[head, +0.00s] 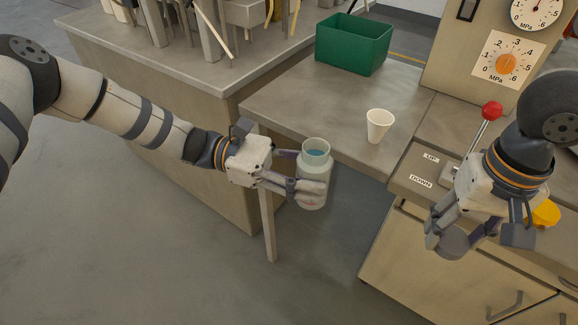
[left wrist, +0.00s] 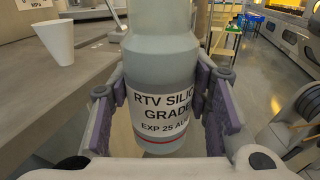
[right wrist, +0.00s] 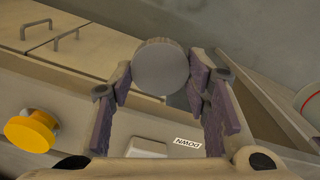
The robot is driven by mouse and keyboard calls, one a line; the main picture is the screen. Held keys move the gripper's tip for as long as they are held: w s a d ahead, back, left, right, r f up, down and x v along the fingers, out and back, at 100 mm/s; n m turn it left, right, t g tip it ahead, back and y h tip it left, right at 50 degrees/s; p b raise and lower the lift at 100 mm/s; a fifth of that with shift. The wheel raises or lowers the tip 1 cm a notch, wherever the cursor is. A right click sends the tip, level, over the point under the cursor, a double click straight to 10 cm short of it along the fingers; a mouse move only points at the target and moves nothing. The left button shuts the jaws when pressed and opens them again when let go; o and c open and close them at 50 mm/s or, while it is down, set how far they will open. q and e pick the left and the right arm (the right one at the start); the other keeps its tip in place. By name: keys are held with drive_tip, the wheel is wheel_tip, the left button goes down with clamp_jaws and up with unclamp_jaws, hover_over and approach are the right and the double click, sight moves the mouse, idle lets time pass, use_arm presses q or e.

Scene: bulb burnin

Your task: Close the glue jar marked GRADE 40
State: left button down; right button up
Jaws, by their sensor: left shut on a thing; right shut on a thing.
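An open grey-green jar (head: 315,168) with bluish content stands upright in my left gripper (head: 308,186), held in the air off the table's front edge. In the left wrist view the jar (left wrist: 158,50) has a white label reading "RTV SILIC…", "GRADE" and "EXP 25 AU…"; the grade number is hidden by a finger. My right gripper (head: 472,232) is shut on a round grey lid (head: 453,243), held in front of the lever panel, apart from the jar. The lid also shows as a plain disc between the fingertips in the right wrist view (right wrist: 160,66).
A white cup (head: 379,125) and a green bin (head: 353,44) stand on the table (head: 300,95). A red-knobbed lever (head: 491,111), UP and DOWN labels and a yellow knob (head: 545,213) are near my right gripper. Floor space is free below the jar.

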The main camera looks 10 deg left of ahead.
drive_tip(key=w+a+r, duration=0.4)
drive_tip(key=w+r, duration=0.1)
wheel_tip(320, 180, up, 11)
drive_tip(key=n, duration=0.2)
hover_over(316, 146)
drive_tip(key=shift+r, duration=0.15)
drive_tip(key=shift+f, duration=2)
drive_tip(key=shift+f, duration=0.9)
